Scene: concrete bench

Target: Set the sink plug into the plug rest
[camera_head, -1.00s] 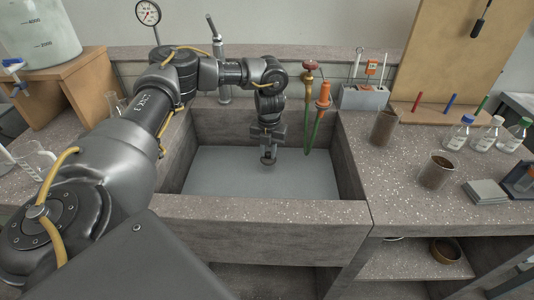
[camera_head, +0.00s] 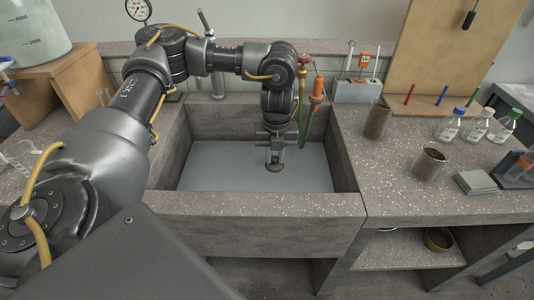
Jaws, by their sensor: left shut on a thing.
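My left gripper (camera_head: 275,148) hangs over the middle of the deep stone sink (camera_head: 250,206), pointing down. It is shut on the sink plug (camera_head: 274,167), a small dark round piece that shows just below the fingers. The plug is inside the outline of the sink basin, over its grey floor; I cannot tell how far above the floor it is. I cannot make out the plug rest. My right gripper is not in view.
The sink's walls surround the gripper. A red-handled tap with orange and green hose (camera_head: 314,100) stands behind it. On the right bench are a brown-filled beaker (camera_head: 429,164), bottles (camera_head: 475,127) and grey tiles (camera_head: 475,182).

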